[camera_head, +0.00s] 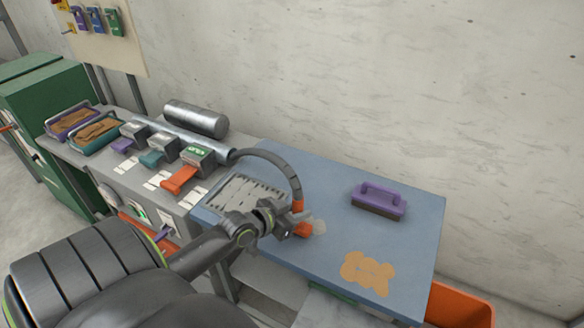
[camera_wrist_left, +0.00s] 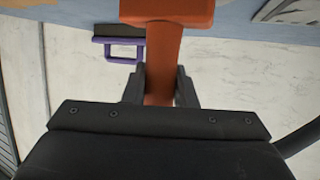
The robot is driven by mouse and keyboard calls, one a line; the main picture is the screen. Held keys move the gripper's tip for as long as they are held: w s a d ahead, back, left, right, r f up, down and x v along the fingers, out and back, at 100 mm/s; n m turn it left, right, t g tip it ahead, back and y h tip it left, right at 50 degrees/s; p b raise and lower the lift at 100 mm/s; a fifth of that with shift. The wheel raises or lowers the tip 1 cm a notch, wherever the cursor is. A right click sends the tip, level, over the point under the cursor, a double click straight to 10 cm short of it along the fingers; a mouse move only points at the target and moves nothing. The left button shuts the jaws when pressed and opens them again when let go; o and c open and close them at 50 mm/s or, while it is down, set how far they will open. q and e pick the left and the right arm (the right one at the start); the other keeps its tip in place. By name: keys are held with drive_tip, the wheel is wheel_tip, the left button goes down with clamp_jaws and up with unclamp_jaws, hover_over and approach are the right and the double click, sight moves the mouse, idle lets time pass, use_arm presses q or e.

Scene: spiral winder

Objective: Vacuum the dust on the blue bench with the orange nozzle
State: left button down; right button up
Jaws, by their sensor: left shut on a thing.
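My left gripper (camera_head: 288,224) is shut on the orange nozzle (camera_head: 302,229) at the end of a grey hose (camera_head: 284,164). In the left wrist view the nozzle (camera_wrist_left: 166,42) stands between the two fingers (camera_wrist_left: 160,82). The nozzle is over the middle of the blue bench (camera_head: 335,187), beside a small pale grey patch (camera_head: 320,228). I cannot tell if its mouth touches the bench. A flat tan patch (camera_head: 367,272), which looks like dust, lies near the bench's front right corner. My right gripper is not in view.
A purple-handled brush (camera_head: 379,203) stands on the bench's right half. A slotted grate (camera_head: 245,194) is at the left. An orange bin (camera_head: 459,305) sits below the right edge. Grey machinery with coloured levers (camera_head: 180,179) is further left. A wall closes the back.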

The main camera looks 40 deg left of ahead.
use_arm(q)
drive_tip(key=shift+w+d+r+p, duration=0.15)
drive_tip(key=shift+w+d, duration=0.15)
drive_tip(key=shift+d, duration=0.85)
drive_tip(key=shift+w+d+f+p, duration=0.15)
drive_tip(key=shift+w+d, duration=0.15)
drive_tip(key=shift+d, duration=0.85)
drive_tip(key=shift+w, duration=0.15)
drive_tip(key=shift+w+a+b, duration=0.25)
drive_tip(key=shift+w+b, duration=0.15)
drive_tip(key=shift+w, duration=0.55)
drive_tip(key=shift+w+a+b, duration=0.25)
drive_tip(key=shift+w+b, duration=0.15)
drive_tip(key=shift+w, duration=0.55)
drive_tip(key=shift+s+a, duration=0.15)
drive_tip(key=shift+a, duration=0.4)
drive_tip(key=shift+s+a, duration=0.15)
drive_tip(key=shift+a, duration=0.35)
drive_tip(key=shift+s+a+b, duration=0.2)
drive_tip(key=shift+a+b, duration=0.1)
drive_tip(key=shift+a, duration=0.65)
drive_tip(key=shift+s+a+b, duration=0.25)
drive_tip(key=shift+a+b, duration=0.15)
drive_tip(key=shift+a, duration=0.6)
drive_tip(key=shift+s+a+b, duration=0.25)
drive_tip(key=shift+a+b, duration=0.1)
drive_tip(key=shift+a, duration=0.6)
drive_tip(key=shift+a+r, duration=0.15)
drive_tip(key=shift+r, duration=0.05)
drive_tip(key=shift+r+p, duration=2.3)
